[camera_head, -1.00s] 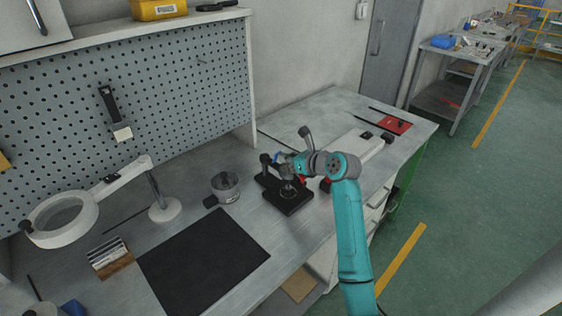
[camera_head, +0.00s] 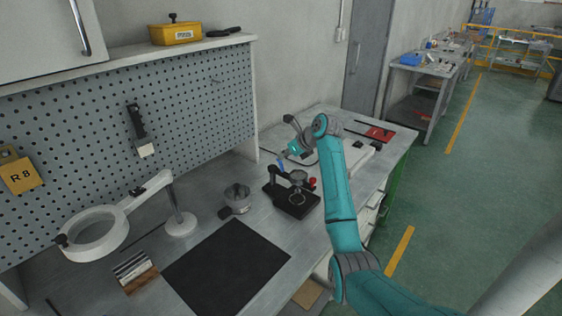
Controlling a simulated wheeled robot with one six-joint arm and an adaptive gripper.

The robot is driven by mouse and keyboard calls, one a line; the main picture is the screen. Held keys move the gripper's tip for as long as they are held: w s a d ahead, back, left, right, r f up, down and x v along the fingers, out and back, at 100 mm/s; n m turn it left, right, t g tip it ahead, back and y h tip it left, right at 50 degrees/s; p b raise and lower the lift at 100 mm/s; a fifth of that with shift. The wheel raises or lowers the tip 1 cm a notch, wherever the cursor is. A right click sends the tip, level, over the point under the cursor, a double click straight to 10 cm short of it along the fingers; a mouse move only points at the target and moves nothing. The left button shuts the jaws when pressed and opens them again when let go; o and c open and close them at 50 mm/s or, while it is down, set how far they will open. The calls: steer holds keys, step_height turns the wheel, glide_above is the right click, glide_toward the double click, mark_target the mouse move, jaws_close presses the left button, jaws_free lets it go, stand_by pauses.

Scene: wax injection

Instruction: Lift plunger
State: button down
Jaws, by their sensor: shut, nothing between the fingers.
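A black press-like stand (camera_head: 291,203) sits on the grey bench, with a black post at its back left. A silver round part above its base may be the plunger (camera_head: 298,177); it is small and I cannot tell for sure. A red knob (camera_head: 312,182) shows at the stand's right side. My gripper (camera_head: 281,163) is shut and empty, pointing down and left. In the picture it sits just above the stand, behind or over it; I cannot tell the exact depth. It appears apart from the silver part. The fingertips are small and hard to make out.
A metal pot (camera_head: 236,196) with a dark handle stands left of the stand. A black mat (camera_head: 226,262) lies in front. A white magnifier lamp (camera_head: 97,233) is at left. A pegboard (camera_head: 190,110) rises behind. A red item (camera_head: 380,134) lies at the bench's far right.

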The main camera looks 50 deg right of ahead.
steer(key=shift+w, duration=0.55)
steer(key=shift+a+r, duration=0.1)
steer(key=shift+r, duration=0.75)
steer(key=shift+r, duration=0.1)
